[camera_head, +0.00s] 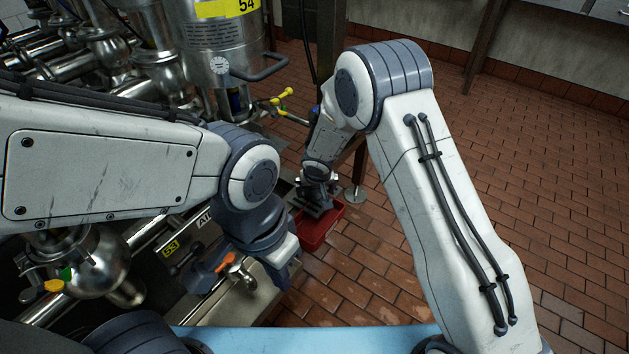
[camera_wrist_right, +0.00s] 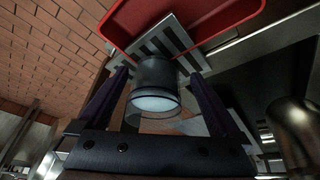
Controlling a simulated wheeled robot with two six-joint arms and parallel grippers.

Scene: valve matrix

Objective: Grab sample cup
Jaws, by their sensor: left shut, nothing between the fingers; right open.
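The sample cup (camera_wrist_right: 156,88) is a small dark, glassy cylinder with a pale round end, seen in the right wrist view. My right gripper (camera_wrist_right: 160,90) is open, with one finger on each side of the cup; gaps show between cup and fingers. In the head view my right gripper (camera_head: 317,203) points down over the red tray (camera_head: 322,232), and the cup cannot be made out there. My left gripper (camera_head: 188,272) is shut and empty, low beside an orange-handled valve (camera_head: 227,262).
A slotted metal plate (camera_wrist_right: 186,46) lies by the cup at the red tray. A steel tank (camera_head: 222,55) with yellow-handled valve and pipework stands at the upper left. A labelled steel frame runs under my left arm. Brick floor (camera_head: 540,210) is open at right.

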